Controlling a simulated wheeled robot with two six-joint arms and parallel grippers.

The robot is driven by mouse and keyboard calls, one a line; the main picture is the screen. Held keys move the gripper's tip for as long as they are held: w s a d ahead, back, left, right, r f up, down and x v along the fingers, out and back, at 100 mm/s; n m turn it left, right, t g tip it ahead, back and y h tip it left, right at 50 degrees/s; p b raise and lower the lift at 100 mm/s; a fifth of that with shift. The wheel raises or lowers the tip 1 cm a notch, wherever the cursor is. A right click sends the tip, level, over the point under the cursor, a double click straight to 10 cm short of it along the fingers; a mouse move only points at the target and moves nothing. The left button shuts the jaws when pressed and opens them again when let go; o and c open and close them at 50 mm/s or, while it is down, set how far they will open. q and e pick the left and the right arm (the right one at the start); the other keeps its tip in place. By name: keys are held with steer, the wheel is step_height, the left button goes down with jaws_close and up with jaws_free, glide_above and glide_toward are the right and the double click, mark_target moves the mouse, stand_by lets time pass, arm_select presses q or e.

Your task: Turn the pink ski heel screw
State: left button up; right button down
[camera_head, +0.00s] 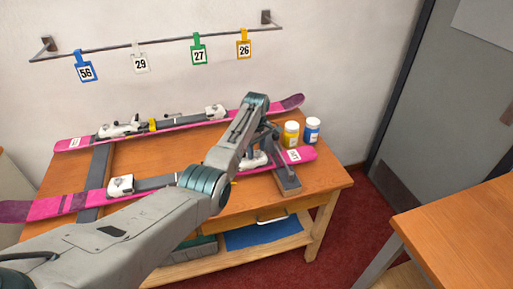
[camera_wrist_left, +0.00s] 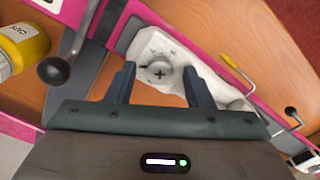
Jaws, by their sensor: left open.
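Two pink skis lie on the wooden bench, the rear ski (camera_head: 185,124) and the front ski (camera_head: 75,204). In the left wrist view, a white binding piece (camera_wrist_left: 150,45) on a pink ski carries a round screw head (camera_wrist_left: 159,73) with a cross slot. My left gripper (camera_wrist_left: 159,70) is open, with one finger on each side of the screw head. Whether the fingers touch it, I cannot tell. In the head view, my left arm reaches over the front ski and hides part of it and most of the gripper. My right gripper is not in view.
A yellow jar (camera_head: 291,134) and a blue-and-white jar (camera_head: 312,130) stand at the bench's right end. In the wrist view, a black ball-ended lever (camera_wrist_left: 54,70) and a thin yellow-tipped rod (camera_wrist_left: 235,68) flank the binding. Numbered tags hang on a wall rail (camera_head: 160,42).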

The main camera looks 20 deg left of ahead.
arm_select(q)
steer(key=shift+c, duration=0.4)
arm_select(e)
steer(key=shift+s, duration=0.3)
arm_select(q)
steer(key=c, duration=0.9)
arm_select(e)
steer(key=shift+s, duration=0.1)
